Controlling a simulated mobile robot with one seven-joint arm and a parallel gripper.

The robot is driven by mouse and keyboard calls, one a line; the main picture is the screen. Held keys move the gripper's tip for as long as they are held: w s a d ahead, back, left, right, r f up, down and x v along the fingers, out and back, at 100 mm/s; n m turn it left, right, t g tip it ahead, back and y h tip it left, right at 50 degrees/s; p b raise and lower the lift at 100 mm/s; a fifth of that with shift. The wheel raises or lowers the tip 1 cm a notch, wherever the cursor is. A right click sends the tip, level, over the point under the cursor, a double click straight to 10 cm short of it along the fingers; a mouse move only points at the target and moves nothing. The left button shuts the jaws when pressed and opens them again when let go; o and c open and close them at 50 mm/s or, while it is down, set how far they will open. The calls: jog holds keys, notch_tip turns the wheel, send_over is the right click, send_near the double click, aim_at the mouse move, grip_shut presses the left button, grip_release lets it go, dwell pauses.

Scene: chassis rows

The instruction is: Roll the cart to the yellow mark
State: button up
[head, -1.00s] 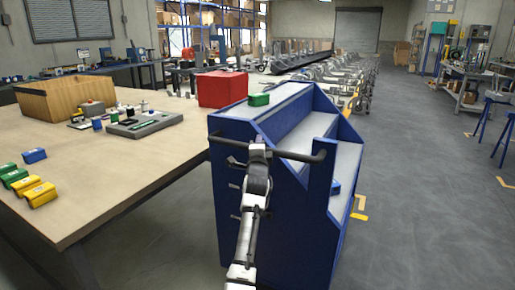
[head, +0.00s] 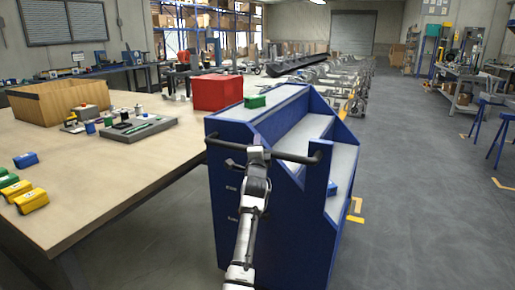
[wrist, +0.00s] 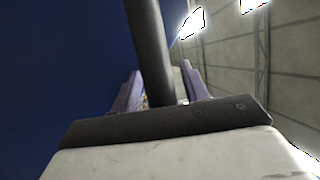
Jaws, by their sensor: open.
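The blue cart (head: 270,225) with pale stepped shelves stands upright right in front of me, beside the table. Its black handle bar (head: 220,143) runs across the near side. My gripper (head: 257,150) is at the middle of this bar. In the wrist view, the open fingers of my gripper (wrist: 160,92) stand on either side of the dark bar (wrist: 151,45); contact cannot be told. Yellow floor marks (head: 355,219) show just right of the cart, partly hidden by it. Another yellow corner mark (head: 502,184) lies farther right. Which is the task's mark cannot be told.
A green block (head: 255,101) sits on the cart's top. The wooden table (head: 90,190), with a red box (head: 218,92) and a wooden crate (head: 55,101), is close on the left. Grey floor (head: 430,220) is open on the right, with blue-legged stools (head: 492,125) beyond.

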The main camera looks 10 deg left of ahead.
jog(key=s+f+b, duration=0.1)
jog(key=s+f, duration=0.1)
jog(key=s, duration=1.1)
jog(key=shift+s+d+f, duration=0.2)
jog(key=shift+s+d, duration=0.1)
